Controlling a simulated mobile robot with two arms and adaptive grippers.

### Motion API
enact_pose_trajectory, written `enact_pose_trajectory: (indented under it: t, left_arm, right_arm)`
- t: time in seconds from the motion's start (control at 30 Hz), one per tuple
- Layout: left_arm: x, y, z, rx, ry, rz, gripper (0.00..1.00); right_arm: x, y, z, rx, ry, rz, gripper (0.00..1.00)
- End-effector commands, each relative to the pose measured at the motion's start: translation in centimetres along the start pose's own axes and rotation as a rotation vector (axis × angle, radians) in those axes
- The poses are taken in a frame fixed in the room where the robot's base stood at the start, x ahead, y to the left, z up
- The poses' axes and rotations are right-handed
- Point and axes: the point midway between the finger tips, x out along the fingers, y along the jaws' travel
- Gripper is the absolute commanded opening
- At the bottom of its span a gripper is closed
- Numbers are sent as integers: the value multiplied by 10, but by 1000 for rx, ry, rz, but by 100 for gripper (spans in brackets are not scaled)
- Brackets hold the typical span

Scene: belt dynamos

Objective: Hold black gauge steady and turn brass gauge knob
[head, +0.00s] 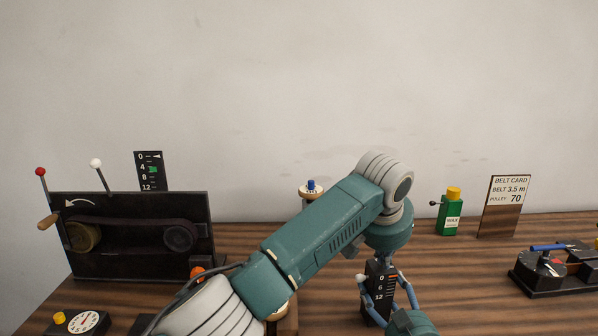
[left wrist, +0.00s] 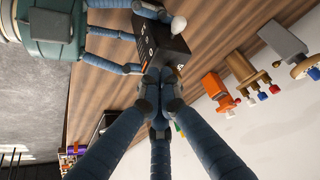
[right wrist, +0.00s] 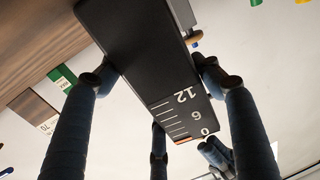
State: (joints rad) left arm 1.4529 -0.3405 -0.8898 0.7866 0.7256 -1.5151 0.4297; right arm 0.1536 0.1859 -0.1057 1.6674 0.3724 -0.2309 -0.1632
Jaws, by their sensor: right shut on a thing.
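My left gripper (head: 384,258) is above the gauge's top, pointing down. In the left wrist view its fingertips (left wrist: 158,88) are drawn close together at the gauge's end (left wrist: 165,48). I cannot see a brass knob; the fingertips may hide it. A white ball (left wrist: 178,25) shows beside the gauge.
A belt machine (head: 130,235) with levers stands at left. A green bottle (head: 450,215) and belt card (head: 504,205) stand at the back right. A black device with a blue handle (head: 550,265) is far right. My left arm crosses the middle and hides part of the bench.

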Motion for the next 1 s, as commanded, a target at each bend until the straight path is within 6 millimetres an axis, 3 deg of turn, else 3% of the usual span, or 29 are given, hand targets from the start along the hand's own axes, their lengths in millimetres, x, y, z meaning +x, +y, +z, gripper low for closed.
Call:
enact_pose_trajectory:
  t: [0.37, 0.8, 1.0]
  left_arm:
    - [-7, 2, 5, -1, 2, 0, 0]
    - [-50, 2, -19, -1, 1, -1, 0]
    - [-57, 2, -22, 0, 0, 0, 0]
  right_arm:
    - [0, 1, 1, -1, -1, 2, 19]
    - [0, 2, 1, -2, -2, 2, 19]
    - [0, 2, 1, -2, -2, 2, 19]
